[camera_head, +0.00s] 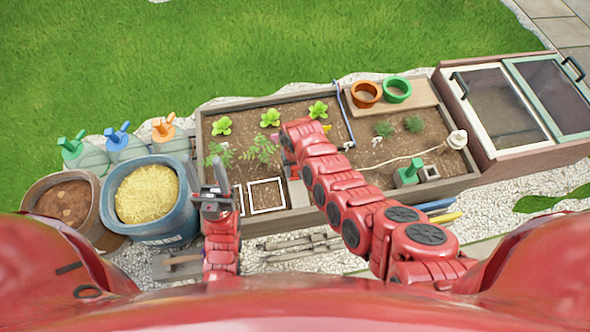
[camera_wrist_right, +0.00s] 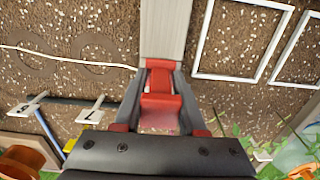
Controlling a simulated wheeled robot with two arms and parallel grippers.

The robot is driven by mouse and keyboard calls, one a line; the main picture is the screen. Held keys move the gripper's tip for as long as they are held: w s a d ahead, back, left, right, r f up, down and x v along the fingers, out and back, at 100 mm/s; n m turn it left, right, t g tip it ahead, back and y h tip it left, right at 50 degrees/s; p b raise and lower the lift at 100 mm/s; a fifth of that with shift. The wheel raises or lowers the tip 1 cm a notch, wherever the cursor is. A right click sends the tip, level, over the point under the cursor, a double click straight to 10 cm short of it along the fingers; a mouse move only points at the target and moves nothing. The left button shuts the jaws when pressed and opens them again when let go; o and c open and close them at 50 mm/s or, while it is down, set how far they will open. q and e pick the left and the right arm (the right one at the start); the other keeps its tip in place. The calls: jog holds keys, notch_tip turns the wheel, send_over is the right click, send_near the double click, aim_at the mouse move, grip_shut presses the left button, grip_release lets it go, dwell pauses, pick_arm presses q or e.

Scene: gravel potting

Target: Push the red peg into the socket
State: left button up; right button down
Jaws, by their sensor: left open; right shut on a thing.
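The red peg (camera_wrist_right: 160,106) shows in the right wrist view between the two dark fingers of my right gripper (camera_wrist_right: 158,98), which is shut on it. Its far end meets the near end of a pale strip (camera_wrist_right: 165,30); I cannot tell whether it touches it. I cannot make out the socket or how deep the peg sits. My left gripper (camera_head: 215,190) is open and empty at the planter's left front edge, fingers pointing away from me.
White square frames (camera_head: 266,208) lie on the soil left of my right arm. Seedlings (camera_head: 270,118) grow behind and left of it. A blue tub of straw (camera_head: 147,195) stands left. A cold frame (camera_head: 515,105) stands far right.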

jog(key=shift+f, duration=0.4)
jog(key=shift+c, duration=2)
grip_release()
jog(key=shift+r, duration=0.15)
notch_tip(320, 180, up, 17)
jog(key=p, duration=0.5)
